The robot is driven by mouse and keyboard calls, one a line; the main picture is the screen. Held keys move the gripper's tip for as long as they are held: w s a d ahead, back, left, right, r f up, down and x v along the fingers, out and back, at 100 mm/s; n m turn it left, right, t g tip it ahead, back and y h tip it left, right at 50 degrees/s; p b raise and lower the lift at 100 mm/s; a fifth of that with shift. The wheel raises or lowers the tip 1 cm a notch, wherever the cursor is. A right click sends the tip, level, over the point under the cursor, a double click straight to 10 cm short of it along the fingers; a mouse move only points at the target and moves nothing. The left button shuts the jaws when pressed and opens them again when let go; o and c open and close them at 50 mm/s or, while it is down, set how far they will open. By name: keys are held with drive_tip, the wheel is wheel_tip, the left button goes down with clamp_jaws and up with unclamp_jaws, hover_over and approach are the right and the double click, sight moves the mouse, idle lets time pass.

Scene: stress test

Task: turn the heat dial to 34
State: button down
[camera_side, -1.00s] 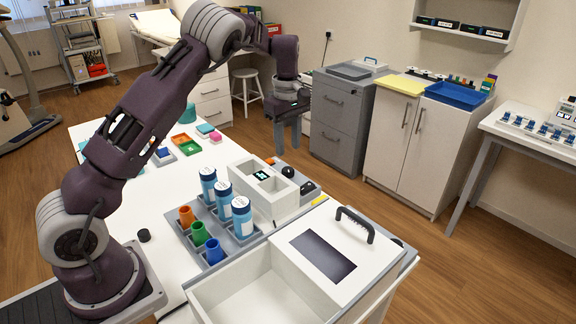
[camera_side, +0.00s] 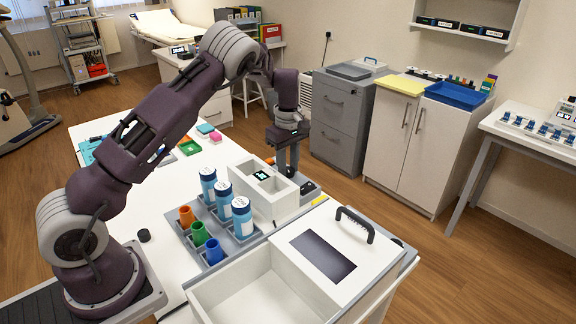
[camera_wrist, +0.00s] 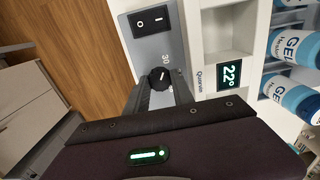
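The heat dial is a small black knob (camera_wrist: 160,78) with a light pointer mark, on the grey panel (camera_wrist: 154,48) of a white heater unit (camera_side: 255,205). The number 30 is printed beside it. The unit's display (camera_wrist: 230,75) reads 22°. My gripper (camera_wrist: 163,85) points down at the dial, with one finger on each side of it. The fingers look open, and I cannot tell whether they touch the knob. In the side view my gripper (camera_side: 287,168) is low over the panel, and its fingers partly hide the dial.
A black rocker switch (camera_wrist: 152,20) sits on the same panel. Blue-labelled gel bottles (camera_side: 223,200) and coloured cups (camera_side: 201,233) stand in a grey rack beside the unit. A white lidded box (camera_side: 320,258) with a black handle is in front.

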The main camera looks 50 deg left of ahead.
drive_tip(key=shift+m, duration=0.4)
drive_tip(key=m, duration=0.4)
drive_tip(key=shift+m, duration=0.4)
drive_tip(key=m, duration=0.6)
idle(0.4)
drive_tip(key=c, duration=1.4)
unclamp_jaws()
drive_tip(key=shift+o, duration=0.2)
drive_tip(key=shift+r, duration=0.1)
